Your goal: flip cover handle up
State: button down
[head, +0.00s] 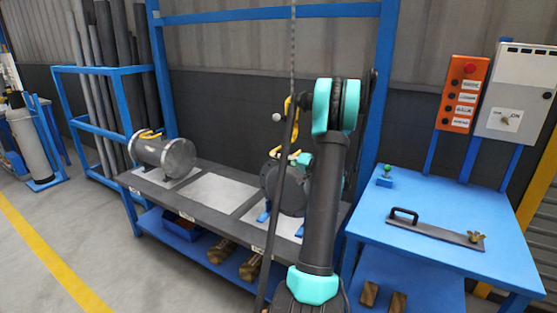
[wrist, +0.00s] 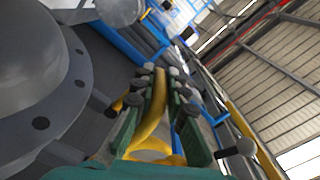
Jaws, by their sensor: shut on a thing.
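The right flanged shell (head: 287,190) sits on blue supports on the bench, its round cover end facing me, partly hidden by my arm. Its yellow handle (head: 276,152) shows at the top of the shell. In the wrist view the grey flange (wrist: 75,95) with dark bolt holes fills the left side. My gripper (wrist: 155,90) has its green fingers on either side of the curved yellow handle (wrist: 153,115) and is shut on it. In the head view my gripper (head: 303,159) is mostly hidden behind my arm.
A second flanged shell (head: 163,154) with a yellow handle stands at the bench's left. A bare grey plate (head: 215,195) lies between the shells. A yellow hook (head: 287,107) hangs near my arm. A blue table (head: 440,205) with a handled bar (head: 435,232) stands right.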

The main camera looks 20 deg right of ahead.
jog(key=shift+d+r+m, duration=0.1)
jog(key=shift+r+m, duration=0.4)
jog(key=shift+r, duration=0.05)
jog(key=w+d+r+m, duration=0.4)
jog(key=d+r+m, duration=0.1)
jog(key=r+m, duration=0.4)
jog(key=shift+w+d+m, duration=0.15)
jog(key=shift+d+m, duration=0.1)
jog(key=shift+m, duration=0.45)
jog(key=c, duration=1.5)
grip_release()
jog(key=shift+d, duration=0.1)
jog(key=shift+c, duration=0.2)
